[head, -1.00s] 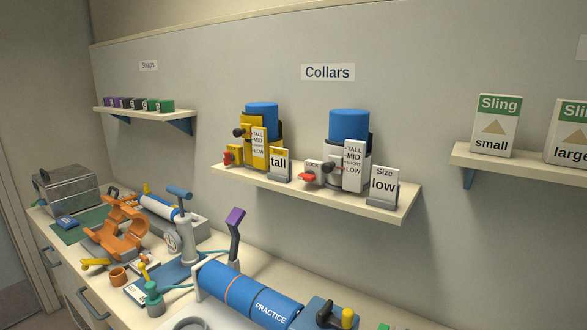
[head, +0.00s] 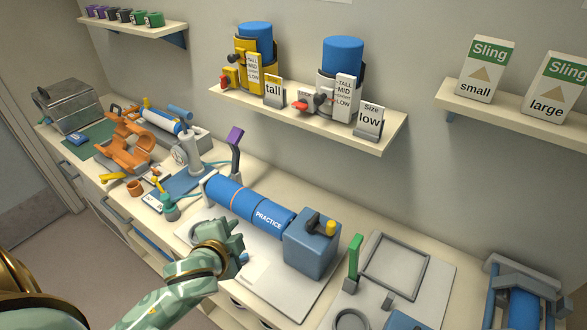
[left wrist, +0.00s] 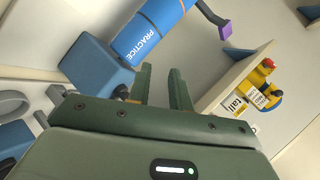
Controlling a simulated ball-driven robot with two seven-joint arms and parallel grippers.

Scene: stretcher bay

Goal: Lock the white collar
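The white collar (head: 336,88) is wrapped around a blue cylinder (head: 343,55) on the middle wall shelf. A marked strip on its front reads TALL, MID, SHORT, LOW. A red lever (head: 302,106) and a dark knob (head: 321,99) sit at its left side. A card reading "Size low" (head: 369,118) stands at its right. My left gripper (head: 240,241) is over the counter's front, well below and left of the white collar. In the left wrist view its two fingers (left wrist: 162,78) are apart with nothing between them. My right gripper is not in view.
A yellow collar (head: 247,72) with a "tall" card (head: 273,91) stands left on the same shelf (head: 300,128). Below lie a blue PRACTICE cylinder (head: 240,199) and a blue box (head: 311,243). The wall space between shelf and counter looks clear.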

